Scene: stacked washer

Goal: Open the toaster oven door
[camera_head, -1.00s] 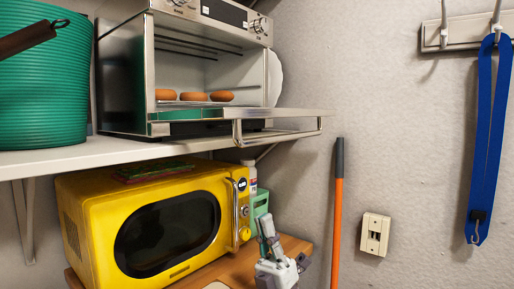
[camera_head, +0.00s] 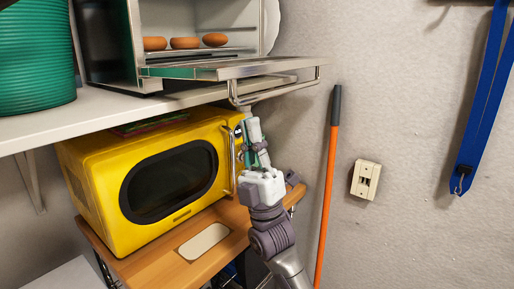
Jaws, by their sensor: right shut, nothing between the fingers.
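The toaster oven (camera_head: 112,45) stands on the white shelf. Its door (camera_head: 235,68) is folded down to about level and juts out past the shelf's front edge. The door's metal handle (camera_head: 275,92) hangs at the outer edge. The oven's inside shows a rack with several brown round items (camera_head: 185,43). My right gripper (camera_head: 255,130) is shut and empty, pointing up just below the handle. I cannot tell whether its tips touch the handle or door. My left gripper is not in view.
A yellow microwave (camera_head: 150,185) sits on a wooden cart top (camera_head: 165,252) below the shelf (camera_head: 60,122). A green basket (camera_head: 35,60) stands left of the oven. An orange pole (camera_head: 328,190) leans on the wall at right, near a wall socket (camera_head: 365,179).

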